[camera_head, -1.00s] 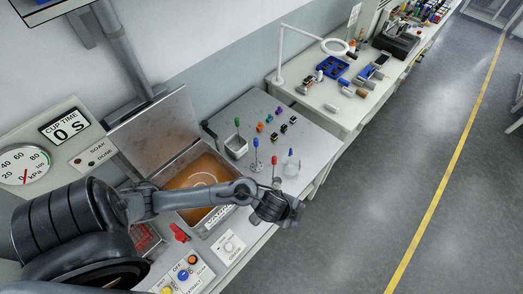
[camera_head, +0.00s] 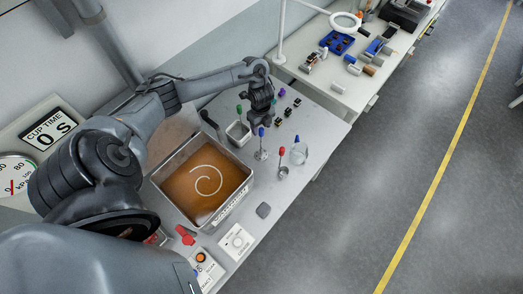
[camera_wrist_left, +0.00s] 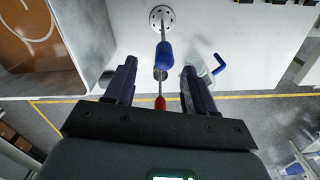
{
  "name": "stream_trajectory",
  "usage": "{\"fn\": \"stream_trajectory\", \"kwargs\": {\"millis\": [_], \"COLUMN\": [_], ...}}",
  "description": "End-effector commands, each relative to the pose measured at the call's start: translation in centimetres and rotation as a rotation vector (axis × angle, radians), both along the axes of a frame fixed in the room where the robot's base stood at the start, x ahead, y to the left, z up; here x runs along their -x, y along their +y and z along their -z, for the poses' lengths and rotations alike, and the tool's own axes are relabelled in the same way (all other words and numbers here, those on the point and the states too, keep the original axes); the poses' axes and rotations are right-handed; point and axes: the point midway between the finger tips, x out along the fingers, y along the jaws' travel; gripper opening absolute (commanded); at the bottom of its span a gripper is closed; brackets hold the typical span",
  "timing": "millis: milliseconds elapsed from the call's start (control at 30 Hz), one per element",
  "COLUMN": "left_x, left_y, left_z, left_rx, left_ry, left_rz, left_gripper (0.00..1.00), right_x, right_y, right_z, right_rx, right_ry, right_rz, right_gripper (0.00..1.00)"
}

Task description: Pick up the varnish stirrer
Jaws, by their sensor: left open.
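A blue-handled tool (camera_head: 262,132) with a thin metal rod and a perforated disc at its foot stands on the grey bench top; I take it for the varnish stirrer. In the left wrist view, its blue handle (camera_wrist_left: 164,52) shows just ahead of and between my fingertips. My left gripper (camera_wrist_left: 158,72) is open and empty, above the bench; contact with the handle cannot be made out. In the head view, the left gripper (camera_head: 262,122) is just behind the blue handle. A red-handled ladle (camera_head: 281,153) stands close by. My right gripper is not in view.
An open tank (camera_head: 238,190) of brown varnish stands left of the tools. A green-handled tool (camera_head: 239,110) stands in a small metal container (camera_head: 238,135). Several small connectors (camera_head: 288,111) lie behind.

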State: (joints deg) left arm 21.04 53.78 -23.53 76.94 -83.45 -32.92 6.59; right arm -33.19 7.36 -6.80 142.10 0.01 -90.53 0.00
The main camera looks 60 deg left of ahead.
Motion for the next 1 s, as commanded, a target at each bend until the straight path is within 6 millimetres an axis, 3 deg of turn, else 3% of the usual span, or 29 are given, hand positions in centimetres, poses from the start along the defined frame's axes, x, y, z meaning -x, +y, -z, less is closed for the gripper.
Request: {"fn": "stream_trajectory", "kwargs": {"millis": [233, 600, 900, 1000], "left_x": [-0.1, -0.4, -0.3, -0.3], "left_y": [0.1, 0.6, 0.6, 0.6], "left_z": [1.2, 5.4, 5.8, 5.8], "left_rx": [0.000, 0.000, -0.001, -0.001], "left_ry": [0.001, 0.000, -0.001, -0.001], "left_rz": [-0.003, -0.001, 0.000, 0.000], "left_gripper": [0.55, 0.55, 0.55, 0.41], "right_x": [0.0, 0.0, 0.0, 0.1], "right_y": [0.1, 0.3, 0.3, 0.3], "right_z": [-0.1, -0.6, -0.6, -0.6], "right_rx": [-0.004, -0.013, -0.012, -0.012], "right_ry": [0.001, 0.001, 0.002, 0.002], "right_rz": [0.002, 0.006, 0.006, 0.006], "right_gripper": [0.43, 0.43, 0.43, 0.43]}}
